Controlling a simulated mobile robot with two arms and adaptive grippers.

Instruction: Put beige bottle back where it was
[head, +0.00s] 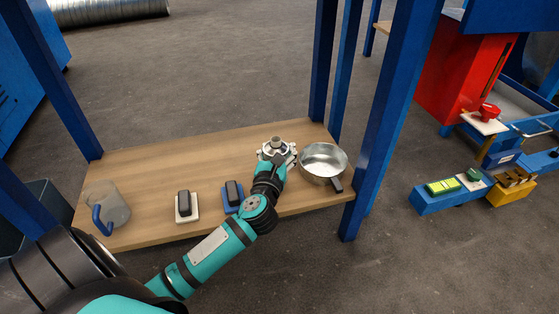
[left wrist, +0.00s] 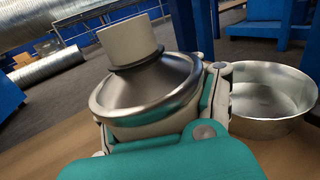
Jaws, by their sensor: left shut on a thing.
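The beige bottle (head: 277,142) is at the back right part of the wooden shelf, left of the metal pan. In the left wrist view the bottle (left wrist: 147,88) shows a shiny metal shoulder and a beige cap, and it looks upright. My left gripper (head: 275,153) is shut on the bottle, with its fingers around the body below the shoulder. The bottle's lower part is hidden by the gripper, so I cannot tell whether its base touches the shelf. My right gripper is not in view.
A metal pan (head: 323,160) stands close to the right of the gripper. Two dark blocks on a white base (head: 187,215) and a blue base (head: 228,208) stand left, then a clear jug (head: 112,208) with a blue handle. Blue posts (head: 384,110) frame the wooden shelf (head: 150,160).

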